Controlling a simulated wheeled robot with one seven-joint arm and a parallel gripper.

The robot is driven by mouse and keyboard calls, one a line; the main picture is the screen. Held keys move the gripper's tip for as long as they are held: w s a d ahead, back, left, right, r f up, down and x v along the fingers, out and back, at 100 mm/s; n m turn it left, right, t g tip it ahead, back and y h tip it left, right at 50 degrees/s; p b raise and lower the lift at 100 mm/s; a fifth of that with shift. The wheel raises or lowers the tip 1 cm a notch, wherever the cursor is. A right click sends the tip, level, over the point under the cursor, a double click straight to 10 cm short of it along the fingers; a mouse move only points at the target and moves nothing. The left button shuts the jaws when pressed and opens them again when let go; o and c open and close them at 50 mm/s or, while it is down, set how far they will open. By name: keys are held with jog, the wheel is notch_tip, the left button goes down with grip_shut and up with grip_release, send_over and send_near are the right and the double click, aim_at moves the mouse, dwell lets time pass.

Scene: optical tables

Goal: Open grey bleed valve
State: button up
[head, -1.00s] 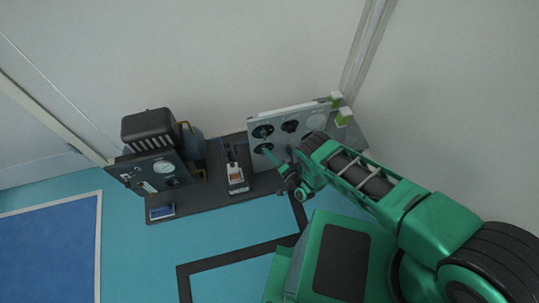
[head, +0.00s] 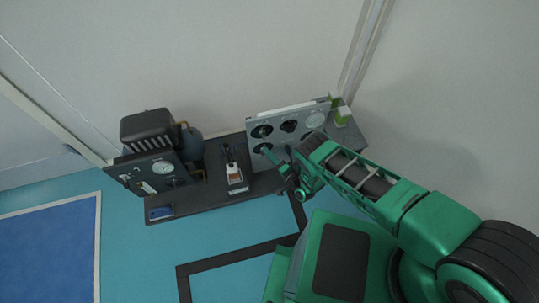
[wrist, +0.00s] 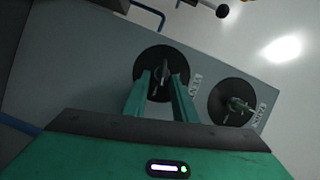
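A grey upright panel (head: 290,112) carries several dark round valve dials. In the wrist view, one dark disc (wrist: 146,65) with a small grey handle (wrist: 163,72) lies straight ahead of my gripper (wrist: 162,80). My two green fingers stand apart, one on each side of the handle, with gaps visible; I cannot tell whether they touch it. A second dark disc with a grey handle (wrist: 238,104) sits to the right, clear of the fingers. In the head view, my gripper (head: 268,153) reaches the panel's lower left dial.
The panel stands on a dark bench (head: 205,203). A compressor-like unit with a gauge (head: 162,168) stands at left, and a small orange and white device (head: 234,173) sits between. A blue item (head: 161,212) lies at the front left. A wall rises behind.

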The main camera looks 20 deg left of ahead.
jog(key=f+v, duration=0.1)
jog(key=v, duration=0.9)
jog(key=shift+s+d+r, duration=0.2)
jog(key=shift+d+r, duration=0.15)
jog(key=shift+r, duration=0.1)
